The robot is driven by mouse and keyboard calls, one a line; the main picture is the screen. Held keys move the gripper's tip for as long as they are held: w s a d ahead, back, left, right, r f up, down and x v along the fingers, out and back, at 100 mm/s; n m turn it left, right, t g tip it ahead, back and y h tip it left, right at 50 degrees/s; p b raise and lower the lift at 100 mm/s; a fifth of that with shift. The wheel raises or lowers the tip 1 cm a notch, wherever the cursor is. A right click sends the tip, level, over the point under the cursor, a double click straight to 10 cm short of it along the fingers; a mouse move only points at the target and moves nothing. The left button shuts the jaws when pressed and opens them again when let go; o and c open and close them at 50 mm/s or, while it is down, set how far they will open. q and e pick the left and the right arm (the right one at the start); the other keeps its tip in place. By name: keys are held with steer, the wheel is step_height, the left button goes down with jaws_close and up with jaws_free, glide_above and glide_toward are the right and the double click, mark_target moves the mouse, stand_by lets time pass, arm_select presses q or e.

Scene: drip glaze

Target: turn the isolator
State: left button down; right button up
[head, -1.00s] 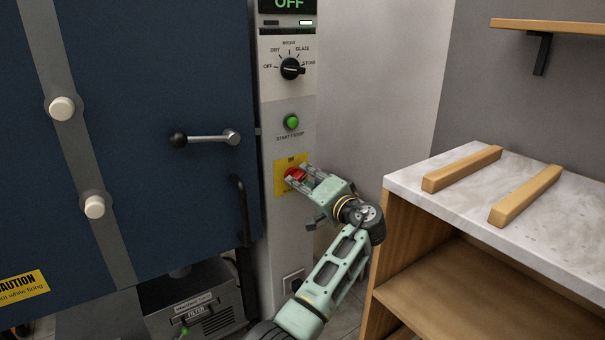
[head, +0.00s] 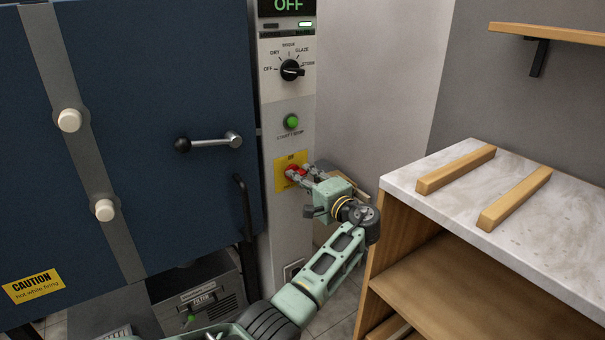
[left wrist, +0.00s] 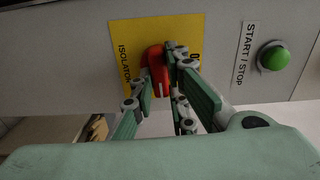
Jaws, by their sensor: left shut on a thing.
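The isolator is a red rotary handle (head: 291,173) on a yellow plate (head: 281,179), low on the grey control panel of the blue kiln. It also shows in the left wrist view as the red handle (left wrist: 155,70) on the yellow plate (left wrist: 125,38) lettered ISOLATOR. My left gripper (head: 301,173) reaches it from the lower right and is shut on the red handle, with a finger on each side. The fingers hide part of the handle and plate. My right gripper is not in view.
Above the isolator are a green start/stop button (head: 291,122), a black selector knob (head: 291,70) and a display (head: 287,5) reading OFF. The kiln door handle (head: 210,142) juts out at left. A marble-topped bench (head: 535,220) with wooden bars stands at right.

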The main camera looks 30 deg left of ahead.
arm_select(q)
steer(key=shift+m, duration=0.3)
steer(key=shift+f, duration=0.1)
stand_by(0.3)
steer(key=c, duration=1.7)
jaws_free()
steer(key=shift+d, duration=0.1)
steer(key=v, duration=1.2)
